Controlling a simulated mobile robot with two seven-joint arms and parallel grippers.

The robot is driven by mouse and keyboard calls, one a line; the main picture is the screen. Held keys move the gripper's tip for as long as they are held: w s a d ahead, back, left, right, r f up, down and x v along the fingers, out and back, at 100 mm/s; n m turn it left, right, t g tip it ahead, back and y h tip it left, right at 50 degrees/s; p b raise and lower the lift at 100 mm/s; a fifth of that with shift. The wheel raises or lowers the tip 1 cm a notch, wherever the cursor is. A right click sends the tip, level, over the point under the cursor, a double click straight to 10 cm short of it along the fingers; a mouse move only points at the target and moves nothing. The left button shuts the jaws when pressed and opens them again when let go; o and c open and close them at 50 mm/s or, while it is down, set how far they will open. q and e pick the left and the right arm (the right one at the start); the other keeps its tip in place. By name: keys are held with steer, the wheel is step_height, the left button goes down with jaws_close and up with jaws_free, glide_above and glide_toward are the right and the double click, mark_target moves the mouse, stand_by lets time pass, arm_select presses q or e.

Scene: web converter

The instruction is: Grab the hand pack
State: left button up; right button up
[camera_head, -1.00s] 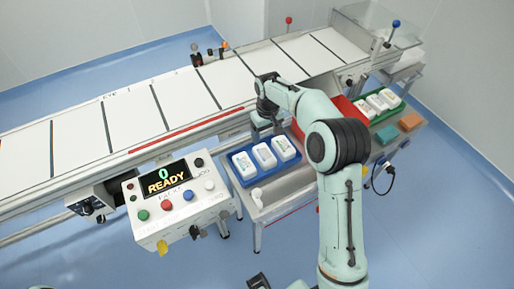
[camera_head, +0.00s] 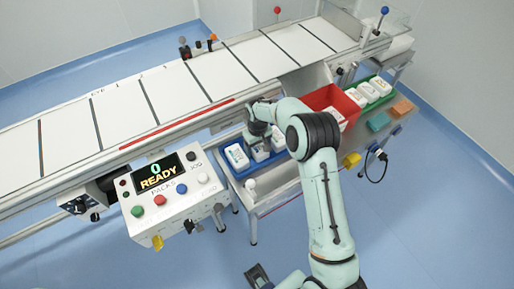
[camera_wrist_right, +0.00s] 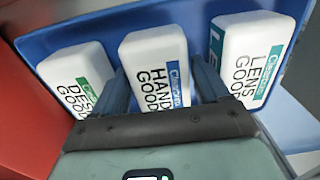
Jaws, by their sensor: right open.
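The hand pack (camera_wrist_right: 156,66) is a white block marked "HAND GOOD" with a blue label, the middle of three packs in the blue tray (camera_wrist_right: 195,15). My open right gripper (camera_wrist_right: 161,82) has a finger on each side of it; contact cannot be told. In the head view the hand pack (camera_head: 260,153) is partly hidden under my right gripper (camera_head: 259,143). The desk pack (camera_wrist_right: 78,77), with a green label, is left of it in the wrist view. The lens pack (camera_wrist_right: 252,58), with a teal label, is right of it. My left gripper is not in view.
A red bin (camera_head: 327,97) stands right of the blue tray (camera_head: 243,173), with a green tray (camera_head: 378,97) of white packs beyond. A control box (camera_head: 170,200) reading "READY" is at left. The conveyor (camera_head: 190,88) runs behind. A small white bottle (camera_head: 250,186) stands before the tray.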

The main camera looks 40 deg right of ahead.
steer(key=c, duration=0.8)
